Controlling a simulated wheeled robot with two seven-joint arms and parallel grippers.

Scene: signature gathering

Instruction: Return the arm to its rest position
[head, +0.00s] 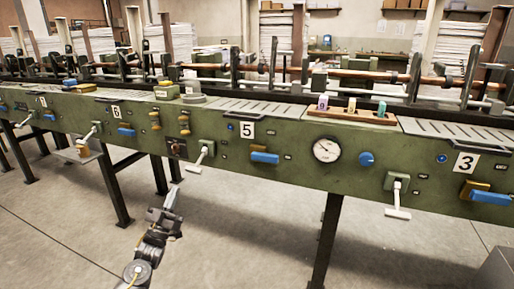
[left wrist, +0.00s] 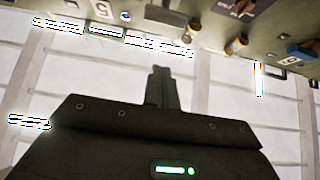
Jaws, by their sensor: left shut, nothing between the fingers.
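My left arm comes up from the bottom of the head view, over the bare floor in front of the long green machine (head: 300,142). My left gripper (head: 171,198) is shut and empty. It is below a white-handled lever (head: 200,156) on the machine front and looks apart from it. In the left wrist view the closed fingers (left wrist: 161,88) show at the middle, with nothing between them. The machine's panel shows upside down along the top of that view. My right gripper is in neither view.
A wooden tray (head: 350,115) with small coloured items sits on the machine's ledge. Levers and blue handles (head: 265,157) stick out from the front. Dark legs (head: 326,240) stand under it. The concrete floor (head: 240,235) around the arm is clear. Paper stacks stand behind.

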